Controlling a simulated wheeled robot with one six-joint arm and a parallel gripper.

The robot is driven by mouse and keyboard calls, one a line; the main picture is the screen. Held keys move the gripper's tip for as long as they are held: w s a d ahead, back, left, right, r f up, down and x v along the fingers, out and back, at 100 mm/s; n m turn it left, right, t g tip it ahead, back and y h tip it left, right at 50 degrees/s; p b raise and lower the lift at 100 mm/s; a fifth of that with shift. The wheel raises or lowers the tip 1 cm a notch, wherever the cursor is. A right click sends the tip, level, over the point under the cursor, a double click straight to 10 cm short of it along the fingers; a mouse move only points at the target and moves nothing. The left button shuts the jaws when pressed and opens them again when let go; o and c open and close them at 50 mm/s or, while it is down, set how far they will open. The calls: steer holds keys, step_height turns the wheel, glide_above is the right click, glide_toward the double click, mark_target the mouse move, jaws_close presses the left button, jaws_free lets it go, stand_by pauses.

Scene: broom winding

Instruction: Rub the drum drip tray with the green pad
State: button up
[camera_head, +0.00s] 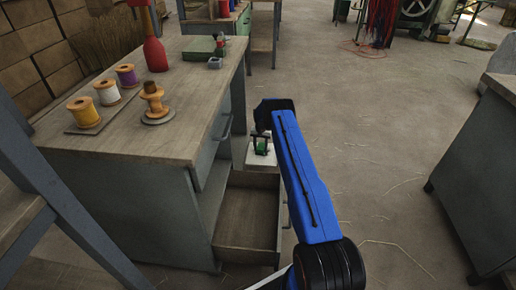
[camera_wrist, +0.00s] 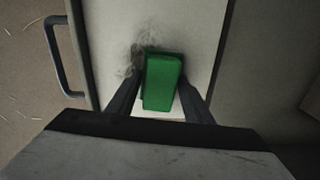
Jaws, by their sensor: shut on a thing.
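My gripper (camera_head: 261,141) is shut on the green pad (camera_wrist: 162,82), with a dark finger on each side of it in the wrist view. A pale, flat surface (camera_wrist: 205,35) lies under the pad, with a dark grey smudge (camera_wrist: 134,62) just left of the pad. It looks like the drip tray, which shows as a small pale patch (camera_head: 254,161) under my gripper in the head view. I cannot tell whether the pad touches it.
A workbench (camera_head: 180,119) with spools and a red bottle (camera_head: 155,54) stands at left. Its lower drawer (camera_head: 243,208) is open near my arm. A dark handle (camera_wrist: 62,65) shows in the wrist view. Another cabinet (camera_head: 475,180) stands at right, with clear floor between.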

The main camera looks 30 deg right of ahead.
mark_target(272, 152)
steer(key=shift+s+d, duration=0.55)
steer(key=shift+d, duration=0.3)
steer(key=shift+s+d, duration=0.55)
steer(key=shift+d, duration=0.25)
steer(key=shift+s+d, duration=0.45)
steer(key=shift+d, duration=0.25)
steer(key=shift+s+d, duration=0.45)
steer(key=shift+d, duration=0.2)
steer(key=shift+r, duration=2.95)
steer(key=shift+r, duration=0.1)
step_height(272, 152, up, 3)
steer(key=shift+f, duration=0.1)
